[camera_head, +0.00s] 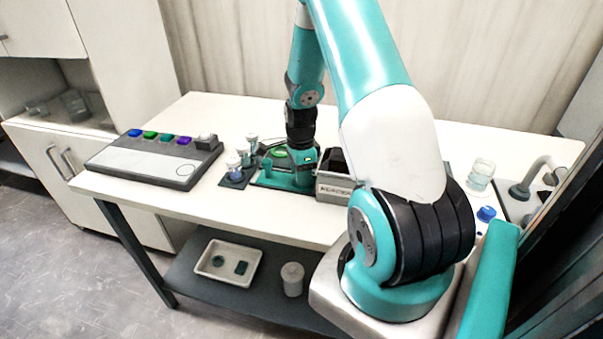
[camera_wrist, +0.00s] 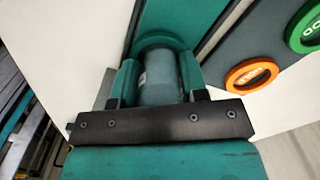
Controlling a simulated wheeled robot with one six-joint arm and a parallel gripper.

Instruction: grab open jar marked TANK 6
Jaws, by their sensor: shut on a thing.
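My gripper (camera_wrist: 158,72) is shut around a grey, see-through cylinder, seemingly a jar (camera_wrist: 160,80), which stands between its teal fingers in the wrist view. A small pale label shows on its side, but I cannot read it. In the head view my gripper (camera_head: 289,172) is low over the white table, and the jar in it is hidden. Several small pale-topped jars (camera_head: 234,163) stand just left of my gripper. Another clear open jar (camera_head: 481,172) stands at the table's right. I cannot read TANK 6 on any jar.
An orange ring marker (camera_wrist: 251,75) and a green one (camera_wrist: 304,28) lie on a dark grey surface. A panel with coloured caps (camera_head: 150,160) is at the table's left. A boxy grey device (camera_head: 334,183) stands close right of my gripper. A white tray (camera_head: 226,263) sits on the lower shelf.

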